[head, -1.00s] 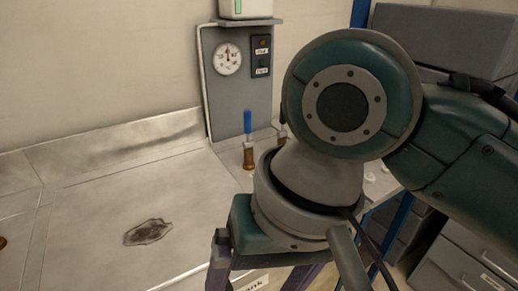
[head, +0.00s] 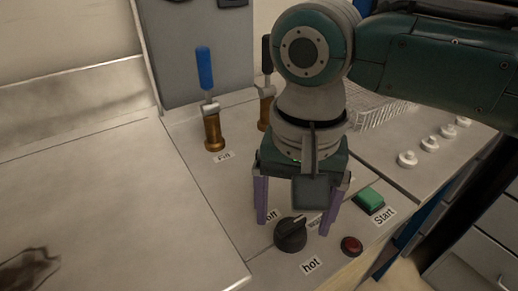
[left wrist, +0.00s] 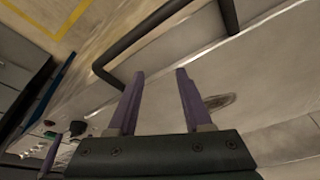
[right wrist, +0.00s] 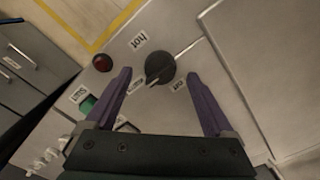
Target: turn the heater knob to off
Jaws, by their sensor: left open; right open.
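The black heater knob (head: 291,235) sits on the front of the metal bench panel, among the labels "off" (head: 268,216), "warm" (head: 318,222) and "hot" (head: 311,264). Its pale pointer mark faces the "warm" side. My right gripper (head: 295,226) is open and points down, with its purple fingers on either side of the knob in the picture; I cannot tell if they touch it. The knob also shows in the right wrist view (right wrist: 160,68), between and just beyond the fingertips. My left gripper (left wrist: 160,74) is open and empty; it is outside the head view.
A green Start button (head: 369,199) and a red button (head: 351,246) are close to the right of the knob. A blue-handled valve (head: 206,95) and a black-handled valve (head: 266,80) stand behind. White knobs (head: 408,159) line the right.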

